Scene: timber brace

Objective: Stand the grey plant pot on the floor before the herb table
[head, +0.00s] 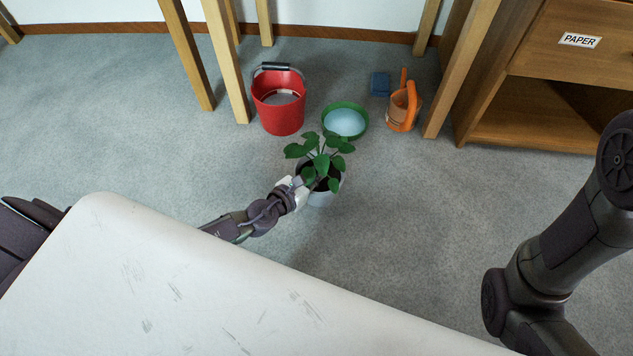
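The grey plant pot (322,197) holds a leafy green plant (322,160) and is upright in the middle of the head view. It appears at or near the carpet in front of the wooden table legs (228,60); I cannot tell whether it touches the floor. The tabletop is out of view, so I cannot confirm this is the herb table. My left gripper (300,188) is at the pot's near left rim. Leaves and the pot hide its fingertips, so its grip is unclear. My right arm shows at the right; its gripper is out of view.
A red bucket (279,112), a green basin (345,121), a blue block (380,84) and an orange-handled watering can (404,106) stand beyond the pot, between the legs. A wooden cabinet (540,118) labelled PAPER is at upper right. Carpet (110,120) is clear left and right of the pot.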

